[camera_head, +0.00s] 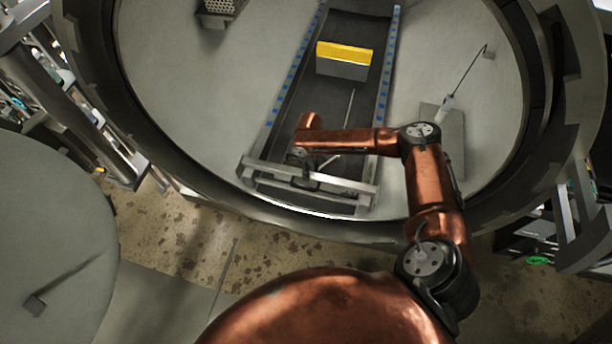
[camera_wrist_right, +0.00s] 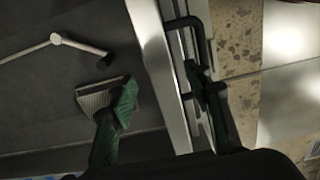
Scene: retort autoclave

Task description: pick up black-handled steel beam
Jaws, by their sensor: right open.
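The steel beam (camera_head: 345,184) lies across the front end of the dark tray inside the round chamber. In the right wrist view the pale beam (camera_wrist_right: 158,70) runs down the middle, with a black bracket-like handle (camera_wrist_right: 186,24) on its right side. My right gripper (camera_head: 305,178) is just above the beam's left half, partly hidden by its own wrist. In the wrist view my right gripper (camera_wrist_right: 158,92) is open, one finger on each side of the beam. I cannot tell whether either finger touches it. My left gripper is not in view.
A grey block with a yellow top (camera_head: 344,53) stands farther back in the tray. A thin jointed rod (camera_wrist_right: 77,43) lies on the dark tray floor beside the gripper. The tray has rails with blue marks (camera_head: 386,75). The chamber rim (camera_head: 175,170) curves around the front.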

